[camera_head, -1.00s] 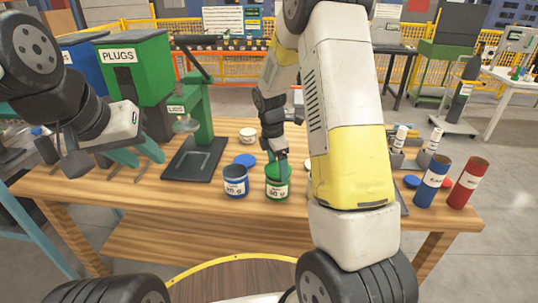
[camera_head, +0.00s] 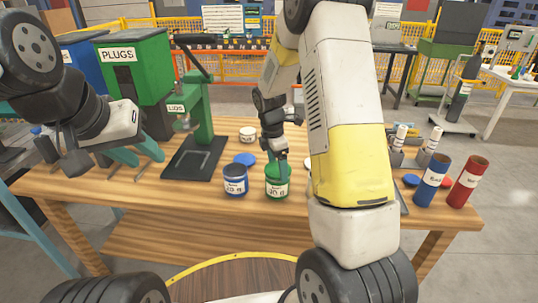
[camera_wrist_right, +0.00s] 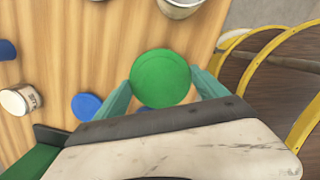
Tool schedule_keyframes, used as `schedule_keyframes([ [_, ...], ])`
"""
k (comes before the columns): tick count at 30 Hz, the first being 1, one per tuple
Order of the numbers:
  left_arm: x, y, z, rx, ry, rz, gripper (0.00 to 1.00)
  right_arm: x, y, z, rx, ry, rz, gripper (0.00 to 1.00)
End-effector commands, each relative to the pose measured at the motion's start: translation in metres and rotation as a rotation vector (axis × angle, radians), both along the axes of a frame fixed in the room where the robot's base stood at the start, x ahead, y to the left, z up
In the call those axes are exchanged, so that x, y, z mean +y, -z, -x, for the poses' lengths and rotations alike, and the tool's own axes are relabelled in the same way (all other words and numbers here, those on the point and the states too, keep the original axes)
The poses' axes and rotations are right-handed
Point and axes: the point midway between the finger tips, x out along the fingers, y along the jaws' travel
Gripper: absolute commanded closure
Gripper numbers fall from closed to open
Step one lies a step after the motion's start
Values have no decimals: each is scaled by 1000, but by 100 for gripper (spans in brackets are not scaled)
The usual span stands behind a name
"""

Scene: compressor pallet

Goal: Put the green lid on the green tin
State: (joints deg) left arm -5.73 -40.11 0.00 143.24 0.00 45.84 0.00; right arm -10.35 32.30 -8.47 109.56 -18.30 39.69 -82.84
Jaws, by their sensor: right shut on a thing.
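The green tin (camera_head: 277,191) stands upright at the front of the wooden table, with a white label. The green lid (camera_wrist_right: 160,78) is a round disc between the two fingers of my right gripper (camera_wrist_right: 160,85) in the right wrist view. My right gripper (camera_head: 279,161) is shut on it, directly over the tin. In the head view the lid is at the tin's top; I cannot tell whether it is seated or just above. The lid hides the tin in the wrist view. My left gripper (camera_head: 141,156) is open and empty at the left, its fingers apart.
A blue tin (camera_head: 235,186) stands close left of the green tin, with a blue lid (camera_head: 245,159) behind it and a white tin (camera_head: 247,135) further back. A green press (camera_head: 198,130) stands left. Blue (camera_head: 431,183) and red (camera_head: 467,182) tubes stand right.

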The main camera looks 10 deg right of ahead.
Motion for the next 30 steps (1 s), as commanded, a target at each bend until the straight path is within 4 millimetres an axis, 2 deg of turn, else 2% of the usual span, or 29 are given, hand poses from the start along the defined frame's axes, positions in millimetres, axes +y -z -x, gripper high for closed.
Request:
schedule_keyframes([
  [14,0,0,0,0,0,0,64,0,2,0,0,0,0,57],
  [15,0,0,0,0,0,0,64,0,2,0,0,0,0,14],
  [17,0,0,0,0,0,0,64,0,2,0,0,0,0,2],
  [18,0,0,0,0,0,0,64,0,2,0,0,0,0,0],
  [30,0,0,0,0,0,0,64,0,1,0,0,0,0,0],
])
